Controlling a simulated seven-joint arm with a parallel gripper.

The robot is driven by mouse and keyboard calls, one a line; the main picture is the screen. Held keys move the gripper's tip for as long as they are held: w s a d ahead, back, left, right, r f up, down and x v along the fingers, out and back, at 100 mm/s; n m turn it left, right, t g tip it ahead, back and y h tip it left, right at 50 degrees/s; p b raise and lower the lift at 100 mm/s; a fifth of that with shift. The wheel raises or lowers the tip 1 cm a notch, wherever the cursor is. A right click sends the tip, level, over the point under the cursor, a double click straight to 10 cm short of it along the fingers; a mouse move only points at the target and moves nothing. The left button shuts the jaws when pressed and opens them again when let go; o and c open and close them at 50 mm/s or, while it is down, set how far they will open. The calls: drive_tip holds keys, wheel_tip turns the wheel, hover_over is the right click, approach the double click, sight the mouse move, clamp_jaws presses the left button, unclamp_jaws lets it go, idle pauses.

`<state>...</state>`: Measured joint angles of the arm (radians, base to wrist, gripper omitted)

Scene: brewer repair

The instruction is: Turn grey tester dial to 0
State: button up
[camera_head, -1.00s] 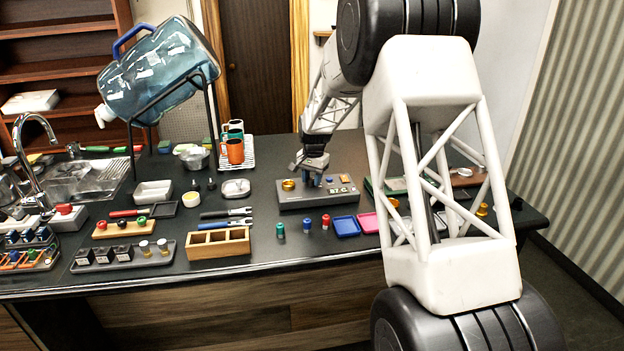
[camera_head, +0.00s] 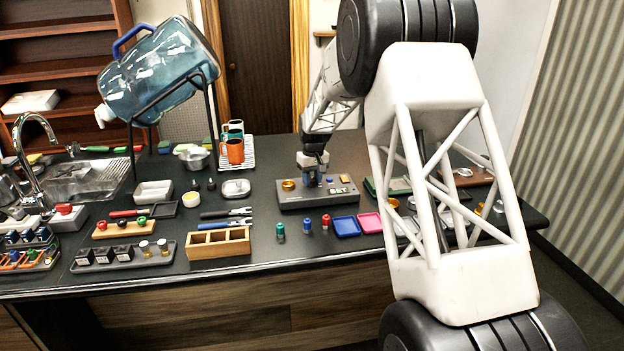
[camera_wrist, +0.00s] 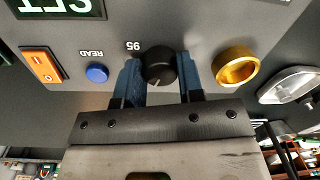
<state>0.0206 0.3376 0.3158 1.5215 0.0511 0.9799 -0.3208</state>
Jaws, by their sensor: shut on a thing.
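The grey tester (camera_head: 318,204) is a flat box on the dark counter, and its display (camera_head: 338,191) appears to read SET. In the wrist view the tester dial (camera_wrist: 158,66) is a dark round knob on the grey panel. My gripper (camera_wrist: 158,75) has one blue finger on each side of the dial and is shut on it. A small printed number, perhaps 95, shows beside the dial, upside down. The dial's pointer mark cannot be made out. In the head view my gripper (camera_head: 312,178) stands over the tester and hides the dial.
Small coloured pegs (camera_head: 307,224) and a blue tray (camera_head: 346,227) stand in front of the tester.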

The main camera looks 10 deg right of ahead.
sight(313, 179)
drive_tip(key=n, duration=0.3)
drive_tip(key=shift+n, duration=0.4)
idle(0.3)
drive_tip(key=o, duration=0.9)
drive_tip(key=shift+r, duration=0.2)
drive_tip(key=shift+w+d+r, duration=0.1)
drive_tip(key=shift+r, duration=1.75)
drive_tip(key=shift+w+d+r, duration=0.1)
drive_tip(key=shift+r, duration=1.75)
drive_tip(key=shift+s, duration=0.1)
